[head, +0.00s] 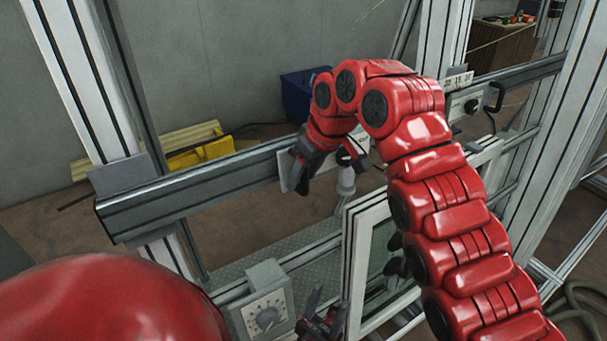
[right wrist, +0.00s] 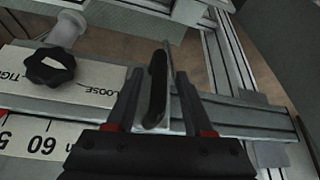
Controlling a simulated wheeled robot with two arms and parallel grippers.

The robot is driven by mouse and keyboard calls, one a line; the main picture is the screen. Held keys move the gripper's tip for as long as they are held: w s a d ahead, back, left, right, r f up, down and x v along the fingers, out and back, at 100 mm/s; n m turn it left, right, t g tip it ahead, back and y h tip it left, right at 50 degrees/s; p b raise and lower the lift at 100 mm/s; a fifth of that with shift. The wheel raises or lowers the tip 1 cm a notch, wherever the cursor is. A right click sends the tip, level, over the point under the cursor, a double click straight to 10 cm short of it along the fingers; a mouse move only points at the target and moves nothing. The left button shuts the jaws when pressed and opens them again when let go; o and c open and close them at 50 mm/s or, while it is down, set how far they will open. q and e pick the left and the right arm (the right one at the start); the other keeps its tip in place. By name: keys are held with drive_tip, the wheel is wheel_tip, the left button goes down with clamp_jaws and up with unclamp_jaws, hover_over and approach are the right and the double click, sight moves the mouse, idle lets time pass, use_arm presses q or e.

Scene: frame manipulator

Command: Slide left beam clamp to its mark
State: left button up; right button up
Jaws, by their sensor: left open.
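The left beam clamp (head: 286,172) is a pale plate on the long grey beam (head: 200,190), mostly hidden behind my right gripper (head: 312,165) in the head view. In the right wrist view its plate (right wrist: 95,92) carries a black star knob (right wrist: 50,67) and TIGHT/LOOSE lettering. A black handle (right wrist: 156,90) stands between the fingers of my right gripper (right wrist: 160,103), with gaps visible on both sides, so the jaws look open around it. A scale (right wrist: 35,135) reads near 50 and 60; the mark itself is not clear. My left gripper (head: 322,318) is open, low in the head view.
A second clamp (head: 470,102) with knob and handle sits farther right on the beam. A grey dial box (head: 264,315) is beside my left gripper. A framed glass panel (head: 375,260) stands below my right arm. The beam left of my right gripper is clear.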

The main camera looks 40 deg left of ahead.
clamp_jaws()
drive_tip(key=shift+w, duration=0.15)
idle(1.1)
